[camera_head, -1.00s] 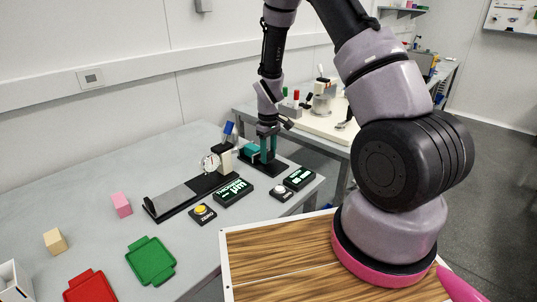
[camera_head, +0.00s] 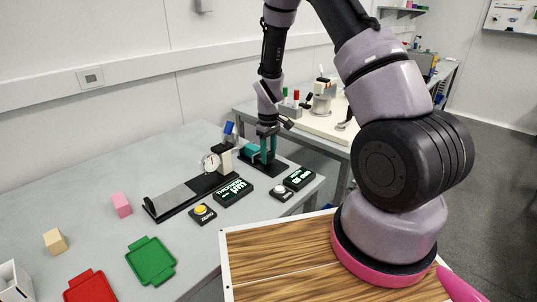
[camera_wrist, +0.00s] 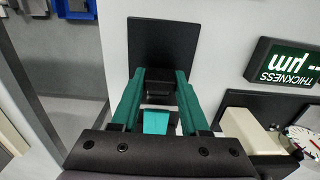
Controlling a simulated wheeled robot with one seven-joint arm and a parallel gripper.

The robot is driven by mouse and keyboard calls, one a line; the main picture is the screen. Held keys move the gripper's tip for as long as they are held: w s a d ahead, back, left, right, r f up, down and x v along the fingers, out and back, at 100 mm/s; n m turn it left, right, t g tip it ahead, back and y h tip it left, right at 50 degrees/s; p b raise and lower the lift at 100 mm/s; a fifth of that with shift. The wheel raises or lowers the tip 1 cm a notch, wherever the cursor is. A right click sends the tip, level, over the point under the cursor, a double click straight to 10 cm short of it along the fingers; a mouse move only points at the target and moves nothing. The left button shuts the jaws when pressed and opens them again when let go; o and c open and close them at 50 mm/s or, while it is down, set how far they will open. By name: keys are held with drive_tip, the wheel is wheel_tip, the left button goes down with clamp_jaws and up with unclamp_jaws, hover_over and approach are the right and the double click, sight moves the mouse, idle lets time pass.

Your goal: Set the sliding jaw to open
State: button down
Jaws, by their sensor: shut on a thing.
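The vise-like fixture stands on a black base plate (camera_head: 279,169) at the table's far right corner; the plate also shows in the wrist view (camera_wrist: 163,42). A teal block (camera_head: 251,149) belongs to it and shows between my fingers in the wrist view (camera_wrist: 156,122). My gripper (camera_head: 268,158) points down over the fixture with two teal fingers. In the wrist view my gripper (camera_wrist: 159,78) is shut on a dark block, seemingly the sliding jaw (camera_wrist: 158,75). The fingers partly hide it, and I cannot tell its exact position along the base.
Left of the fixture stands a dial gauge (camera_head: 211,162) on a black base. The thickness display (camera_head: 233,192), a second display (camera_head: 299,178) and two button boxes (camera_head: 202,213) (camera_head: 282,192) lie in front. A pink cube (camera_head: 121,204) and green tray (camera_head: 151,261) sit further left.

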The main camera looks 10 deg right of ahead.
drive_tip(key=shift+s+d, duration=0.55)
drive_tip(key=shift+s, duration=0.2)
drive_tip(key=shift+s+d, duration=0.4)
drive_tip(key=shift+s, duration=0.25)
drive_tip(key=shift+c, duration=2)
unclamp_jaws()
drive_tip(key=shift+s+d, duration=0.1)
drive_tip(key=shift+r, duration=0.1)
drive_tip(key=shift+r, duration=0.3)
wheel_tip(320, 180, up, 10)
